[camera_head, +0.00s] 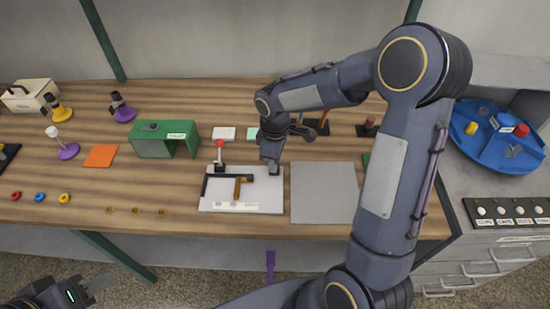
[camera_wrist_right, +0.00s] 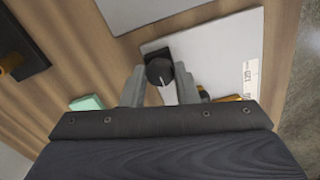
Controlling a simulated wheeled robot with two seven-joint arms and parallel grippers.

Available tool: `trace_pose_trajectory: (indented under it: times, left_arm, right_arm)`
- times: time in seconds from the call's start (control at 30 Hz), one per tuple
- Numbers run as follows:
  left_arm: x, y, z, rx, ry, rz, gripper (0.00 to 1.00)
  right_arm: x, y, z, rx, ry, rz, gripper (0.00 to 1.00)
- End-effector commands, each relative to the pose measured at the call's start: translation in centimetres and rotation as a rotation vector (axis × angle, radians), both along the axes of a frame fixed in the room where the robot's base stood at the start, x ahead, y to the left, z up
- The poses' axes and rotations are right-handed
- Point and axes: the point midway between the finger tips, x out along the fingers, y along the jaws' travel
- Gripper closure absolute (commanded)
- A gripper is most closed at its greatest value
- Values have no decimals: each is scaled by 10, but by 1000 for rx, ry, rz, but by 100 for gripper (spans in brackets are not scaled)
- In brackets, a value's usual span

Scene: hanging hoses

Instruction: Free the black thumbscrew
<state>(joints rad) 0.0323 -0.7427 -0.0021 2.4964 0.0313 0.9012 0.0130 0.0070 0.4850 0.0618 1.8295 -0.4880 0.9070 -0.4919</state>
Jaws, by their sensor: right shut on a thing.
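The black thumbscrew (camera_wrist_right: 159,72) shows in the right wrist view as a round dark knob with a pale line on top. It sits at the edge of a white plate (camera_wrist_right: 220,45). My right gripper (camera_wrist_right: 160,82) has its two grey fingers on either side of the knob and is shut on it. In the head view my right gripper (camera_head: 271,160) points down at the right back of the white plate (camera_head: 215,206) and mostly hides the thumbscrew. My left gripper (camera_head: 98,284) is at the lower left, away from the table.
A red-topped lever (camera_head: 220,145) stands at the plate's back left. A grey mat (camera_head: 325,191) lies bare to the right. A green box (camera_head: 150,148) and an orange square (camera_head: 101,156) are to the left. A blue round tray (camera_head: 500,141) is at far right.

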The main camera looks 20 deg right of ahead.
Motion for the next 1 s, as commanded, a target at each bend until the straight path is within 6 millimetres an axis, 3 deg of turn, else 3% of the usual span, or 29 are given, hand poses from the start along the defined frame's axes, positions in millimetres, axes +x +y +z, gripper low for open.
trace_pose_trajectory:
  times: [0.03,0.2,0.53,1.0]
  left_arm:
    - [0,0,0,0,0,0,64]
    - [0,0,0,0,0,0,64]
    - [0,0,0,0,0,0,64]
    - [0,0,0,0,0,0,64]
  right_arm:
    - [1,0,1,0,-4,-1,72]
    - [1,0,1,0,-3,-1,51]
    - [1,0,5,-1,-2,-1,51]
    - [1,0,73,1,-3,-1,51]
